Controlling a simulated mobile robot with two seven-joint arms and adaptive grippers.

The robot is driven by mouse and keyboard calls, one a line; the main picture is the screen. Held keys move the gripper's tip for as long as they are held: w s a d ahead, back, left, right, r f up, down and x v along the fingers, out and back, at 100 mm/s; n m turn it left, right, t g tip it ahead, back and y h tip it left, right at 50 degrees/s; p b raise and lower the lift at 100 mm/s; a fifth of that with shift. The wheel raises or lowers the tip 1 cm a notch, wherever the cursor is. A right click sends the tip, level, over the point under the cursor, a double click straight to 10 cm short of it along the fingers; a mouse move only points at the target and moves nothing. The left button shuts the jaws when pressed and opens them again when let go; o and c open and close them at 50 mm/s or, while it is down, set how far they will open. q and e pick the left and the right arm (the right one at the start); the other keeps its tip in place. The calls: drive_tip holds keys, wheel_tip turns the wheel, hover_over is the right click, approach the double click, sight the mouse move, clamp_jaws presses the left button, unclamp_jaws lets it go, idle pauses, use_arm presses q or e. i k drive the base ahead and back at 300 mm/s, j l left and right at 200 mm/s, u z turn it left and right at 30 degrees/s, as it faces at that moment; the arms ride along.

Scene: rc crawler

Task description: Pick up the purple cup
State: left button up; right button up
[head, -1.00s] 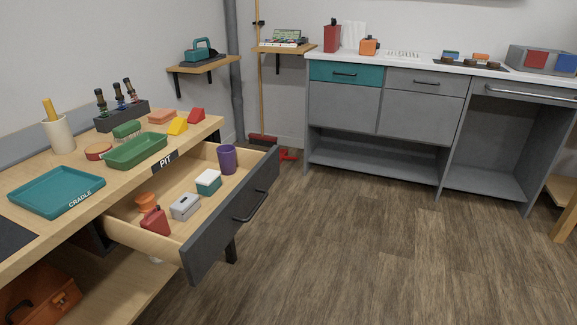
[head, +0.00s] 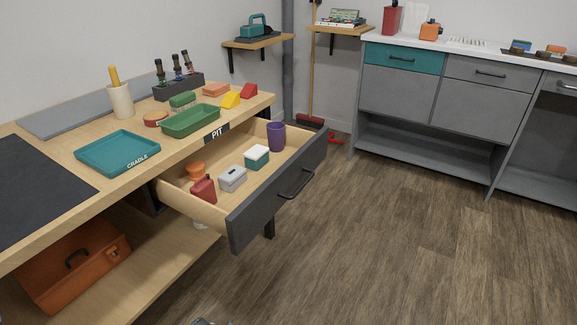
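The purple cup (head: 276,136) stands upright in the far right corner of the open drawer (head: 262,212), under the workbench top. Its open rim faces up and nothing touches it. Neither of my grippers can be made out in the head view. Only a small dark sliver shows at the bottom edge, too little to identify.
The drawer also holds a teal box with a white lid (head: 256,157), a grey box (head: 232,178), a red can (head: 203,190) and an orange piece (head: 196,170). Green (head: 191,121) and teal (head: 118,152) trays lie on the bench. The floor to the right is clear.

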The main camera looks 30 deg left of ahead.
sight(275, 130)
drive_tip(key=i+u, duration=0.1)
drive_tip(key=u, duration=0.35)
drive_tip(key=i+l+u, duration=0.1)
drive_tip(key=u, duration=0.3)
drive_tip(key=i+l+u, duration=0.45)
drive_tip(key=l, duration=0.2)
drive_tip(key=l+u, duration=0.2)
drive_tip(key=l, duration=0.15)
drive_tip(key=i+l, duration=0.15)
drive_tip(key=l, duration=0.3)
drive_tip(key=i+l+u, duration=0.1)
drive_tip(key=l, duration=0.3)
drive_tip(key=i+l+u, duration=0.1)
drive_tip(key=l, duration=0.35)
drive_tip(key=i+l, duration=0.2)
drive_tip(key=l, duration=0.25)
drive_tip(key=i+l+u, duration=0.1)
drive_tip(key=l, duration=0.4)
